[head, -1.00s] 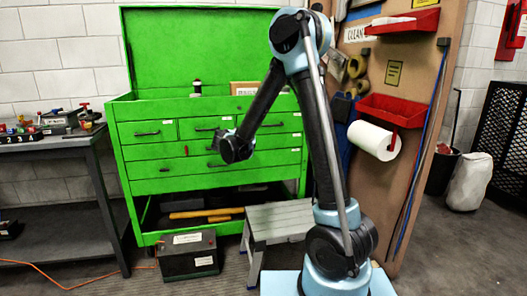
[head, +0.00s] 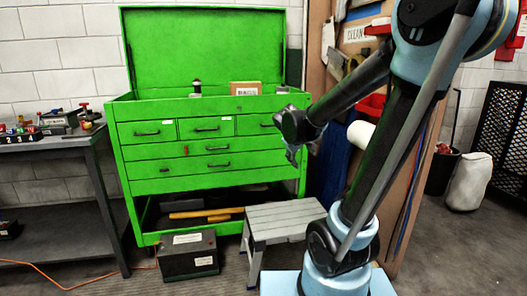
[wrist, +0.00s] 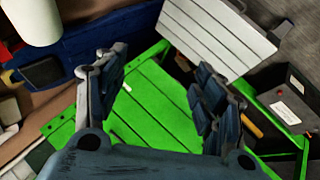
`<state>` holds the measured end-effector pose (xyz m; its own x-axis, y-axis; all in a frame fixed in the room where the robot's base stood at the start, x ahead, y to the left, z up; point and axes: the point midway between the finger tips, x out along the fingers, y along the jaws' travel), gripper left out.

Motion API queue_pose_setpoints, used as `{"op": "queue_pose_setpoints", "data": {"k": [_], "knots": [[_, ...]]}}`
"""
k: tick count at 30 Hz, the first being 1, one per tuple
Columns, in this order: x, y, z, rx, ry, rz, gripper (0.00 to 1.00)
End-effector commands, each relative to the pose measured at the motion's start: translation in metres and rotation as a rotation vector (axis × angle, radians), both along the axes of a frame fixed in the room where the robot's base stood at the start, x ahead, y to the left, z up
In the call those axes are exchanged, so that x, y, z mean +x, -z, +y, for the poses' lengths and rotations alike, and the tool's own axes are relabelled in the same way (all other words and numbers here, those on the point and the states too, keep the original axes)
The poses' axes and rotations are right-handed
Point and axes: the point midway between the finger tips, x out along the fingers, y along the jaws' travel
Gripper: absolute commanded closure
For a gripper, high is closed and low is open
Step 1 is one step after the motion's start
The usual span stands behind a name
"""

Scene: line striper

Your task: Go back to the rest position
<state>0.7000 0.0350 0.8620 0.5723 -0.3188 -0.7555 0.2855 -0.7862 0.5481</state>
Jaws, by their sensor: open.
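My gripper (head: 292,154) is in front of the right edge of the green tool chest (head: 152,168) in the head view. Its arm bends down from the upper right. In the wrist view my gripper (wrist: 157,82) shows two dark segmented fingers spread apart, with nothing between them. Behind the fingers lies the green chest (wrist: 155,105), seen at a slant. The gripper appears small and partly dark in the head view.
A grey step stool (head: 285,220) stands before the chest, beside a black battery box (head: 187,256). A grey workbench (head: 50,146) stands at left. A wooden board with a paper roll (head: 361,134) is behind my arm.

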Motion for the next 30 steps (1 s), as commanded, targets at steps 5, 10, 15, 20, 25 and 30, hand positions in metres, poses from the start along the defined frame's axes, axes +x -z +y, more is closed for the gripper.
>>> {"op": "queue_pose_setpoints", "data": {"k": [5,10,15,20,25,30], "knots": [[-0.053,0.013,-0.027,0.085,0.085,0.068,0.37],[-0.103,0.028,-0.042,0.172,0.161,0.134,0.37],[-0.152,0.045,-0.049,0.26,0.23,0.194,0.37],[-0.195,0.063,-0.05,0.347,0.29,0.248,0.37],[-0.236,0.082,-0.044,0.436,0.346,0.299,0.37],[-0.26,0.094,-0.038,0.497,0.379,0.331,0.37]]}}
